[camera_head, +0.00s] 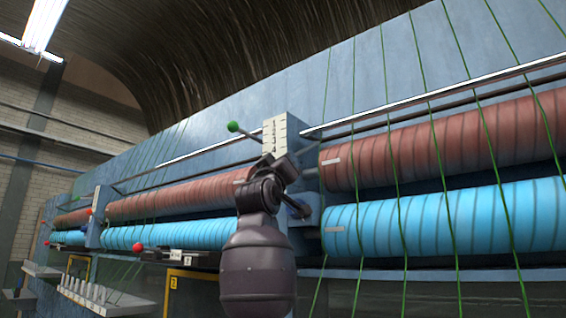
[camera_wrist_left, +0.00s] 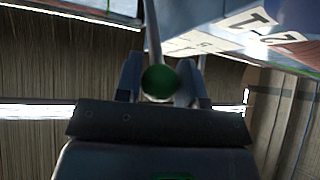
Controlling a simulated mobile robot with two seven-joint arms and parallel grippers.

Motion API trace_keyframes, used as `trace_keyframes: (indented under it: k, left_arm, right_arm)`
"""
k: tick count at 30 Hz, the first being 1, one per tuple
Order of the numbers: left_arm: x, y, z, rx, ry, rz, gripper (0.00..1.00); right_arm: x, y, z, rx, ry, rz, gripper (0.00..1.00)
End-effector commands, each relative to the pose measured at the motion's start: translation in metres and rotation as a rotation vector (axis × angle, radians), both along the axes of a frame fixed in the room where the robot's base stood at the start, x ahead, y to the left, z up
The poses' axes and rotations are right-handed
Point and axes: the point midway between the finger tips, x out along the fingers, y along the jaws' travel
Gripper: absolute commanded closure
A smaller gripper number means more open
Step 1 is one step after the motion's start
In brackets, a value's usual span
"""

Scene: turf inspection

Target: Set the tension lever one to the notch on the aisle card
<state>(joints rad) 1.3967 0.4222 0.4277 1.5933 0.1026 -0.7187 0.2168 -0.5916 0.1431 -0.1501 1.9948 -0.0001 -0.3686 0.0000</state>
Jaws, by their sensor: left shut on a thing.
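In the left wrist view, a dark green ball knob (camera_wrist_left: 160,84) on a thin rod sits between the two fingers of my left gripper (camera_wrist_left: 158,72), which is shut on it. In the head view, a green ball knob (camera_head: 233,127) on a lever stands left of a white stepped scale (camera_head: 275,135) on a blue post. No fingers show around it there, and I cannot tell if it is the same knob. My dark arm rises in front of the post, hiding its lower part. White plates marked 1 and 2 (camera_wrist_left: 248,20) show in the wrist view. I cannot make out the aisle card.
Red-brown rollers (camera_head: 450,137) and blue rollers (camera_head: 460,222) run along both sides of the post, with green cords across them. Red knobs (camera_head: 137,247) sit farther left. A shelf with white cones (camera_head: 90,292) and a yellow frame (camera_head: 172,283) stand lower left.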

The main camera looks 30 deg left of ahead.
Motion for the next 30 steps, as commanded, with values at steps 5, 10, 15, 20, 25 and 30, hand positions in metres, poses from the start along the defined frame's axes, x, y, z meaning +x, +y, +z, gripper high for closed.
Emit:
trace_keyframes:
  k: [5,10,15,20,25,30]
  left_arm:
    - [0.003,0.000,-0.005,-0.001,0.009,-0.001,1.00]
    - [0.003,0.000,-0.004,0.000,0.007,-0.001,0.40]
    - [0.002,0.000,-0.002,0.000,0.005,-0.001,0.40]
    - [0.000,0.000,-0.004,0.000,0.004,0.000,0.40]
    - [-0.009,-0.002,-0.014,0.000,0.004,0.000,0.40]
    - [-0.028,-0.005,-0.031,0.000,0.004,0.000,0.40]
  right_arm:
    - [-0.002,0.000,-0.003,0.001,0.006,-0.002,0.34]
    - [-0.006,-0.001,-0.007,0.001,0.017,-0.004,0.34]
    - [-0.010,-0.001,-0.009,0.001,0.025,-0.007,0.34]
    - [-0.012,-0.002,-0.010,0.001,0.028,-0.007,0.34]
    - [-0.011,-0.001,-0.011,0.001,0.025,-0.006,0.34]
    - [-0.007,-0.001,-0.014,0.001,0.021,-0.004,0.34]
